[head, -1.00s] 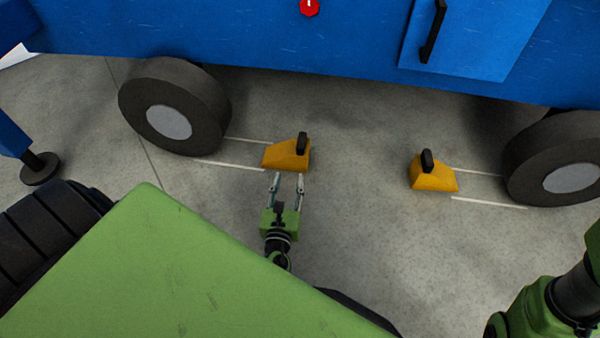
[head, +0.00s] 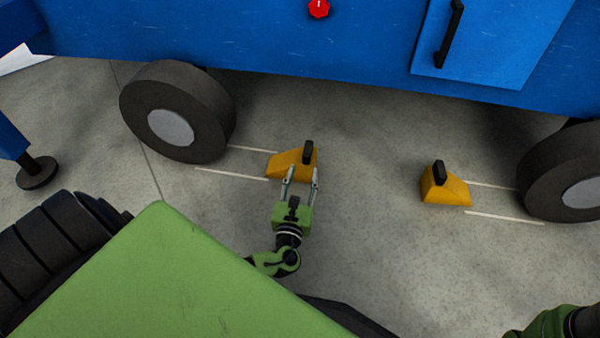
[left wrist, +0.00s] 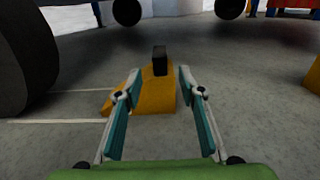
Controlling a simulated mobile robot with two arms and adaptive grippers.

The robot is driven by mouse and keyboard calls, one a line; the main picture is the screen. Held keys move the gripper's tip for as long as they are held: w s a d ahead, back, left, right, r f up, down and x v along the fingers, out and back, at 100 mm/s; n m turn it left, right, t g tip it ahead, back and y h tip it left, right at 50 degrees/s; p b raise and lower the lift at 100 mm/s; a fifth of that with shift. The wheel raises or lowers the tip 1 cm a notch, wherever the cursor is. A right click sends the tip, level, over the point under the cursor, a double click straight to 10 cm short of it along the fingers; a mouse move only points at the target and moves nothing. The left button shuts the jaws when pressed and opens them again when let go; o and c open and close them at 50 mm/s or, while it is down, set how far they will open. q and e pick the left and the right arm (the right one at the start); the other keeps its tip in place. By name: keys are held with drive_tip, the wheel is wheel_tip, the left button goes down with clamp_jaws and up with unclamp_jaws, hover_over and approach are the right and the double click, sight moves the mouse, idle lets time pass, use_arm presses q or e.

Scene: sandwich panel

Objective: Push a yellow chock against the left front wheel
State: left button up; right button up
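A yellow chock (head: 284,163) with a black handle (head: 308,152) stands on the floor to the right of the left wheel (head: 205,100). A gap of bare floor separates the chock from the wheel. My left gripper (head: 301,176) is open at the chock's near side, its fingertips close to or overlapping it in the head view. In the left wrist view the chock (left wrist: 155,98) shows between and just beyond the two spread fingers (left wrist: 158,82); contact cannot be told. My right gripper is not in view.
A second yellow chock (head: 443,187) with a black handle stands further right, apart from the right wheel (head: 568,175). White floor lines (head: 232,173) run from each chock toward its wheel. The blue vehicle body (head: 340,55) overhangs behind. A stabilizer foot (head: 38,174) stands at left.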

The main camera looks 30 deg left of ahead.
sight(308, 152)
use_arm(q)
drive_tip(key=b+x, duration=0.4)
drive_tip(key=x, duration=0.4)
drive_tip(key=shift+w+a+f, duration=0.15)
drive_tip(key=shift+w, duration=0.1)
drive_tip(key=shift+w+a, duration=0.2)
drive_tip(key=shift+w, duration=0.2)
clamp_jaws()
